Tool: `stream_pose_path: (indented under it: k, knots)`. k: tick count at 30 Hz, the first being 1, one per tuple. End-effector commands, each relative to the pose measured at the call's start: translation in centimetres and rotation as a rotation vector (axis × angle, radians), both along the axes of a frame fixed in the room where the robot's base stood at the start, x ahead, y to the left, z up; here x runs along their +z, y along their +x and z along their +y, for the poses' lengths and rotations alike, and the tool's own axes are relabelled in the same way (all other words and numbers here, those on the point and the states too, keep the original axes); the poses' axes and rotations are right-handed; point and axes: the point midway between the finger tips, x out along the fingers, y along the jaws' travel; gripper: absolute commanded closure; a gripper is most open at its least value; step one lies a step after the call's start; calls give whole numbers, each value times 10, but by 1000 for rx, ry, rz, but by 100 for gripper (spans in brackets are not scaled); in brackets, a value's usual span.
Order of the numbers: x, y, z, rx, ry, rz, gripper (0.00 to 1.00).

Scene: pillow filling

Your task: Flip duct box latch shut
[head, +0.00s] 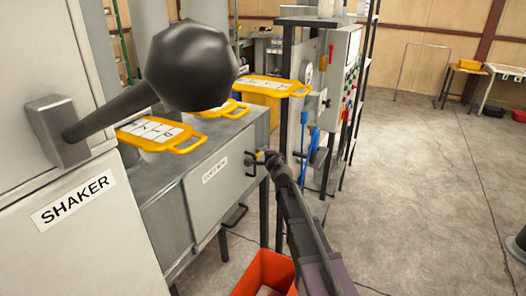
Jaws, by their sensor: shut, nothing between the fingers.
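The grey duct box (196,200) stands left of centre, with a white label on its front panel that is small and hard to read. A small dark latch (250,162) shows at the right end of that front. My gripper (266,157) is at the latch, reaching in from the lower right. It is shut with nothing in it. I cannot tell whether it touches the latch, as the parts are small and overlap. The latch's exact position is partly hidden by my gripper. A black handle (236,215) hangs at the box's lower edge.
Yellow-handled slides (160,134) sit on top of the box. The shaker cabinet (85,230) with its big black knob lever (192,66) fills the left. An orange bin (262,272) stands on the floor below. A control cabinet (340,70) stands behind. The floor at right is mostly clear.

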Motion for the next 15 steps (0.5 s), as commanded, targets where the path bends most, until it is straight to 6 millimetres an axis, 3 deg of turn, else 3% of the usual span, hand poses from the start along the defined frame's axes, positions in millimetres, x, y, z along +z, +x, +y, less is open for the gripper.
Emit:
stream_pose_path:
  k: [5, 15]
  knots:
    - [12, 0, -6, 0, 0, 0, 100]
    - [-11, -15, -18, 1, 1, -1, 100]
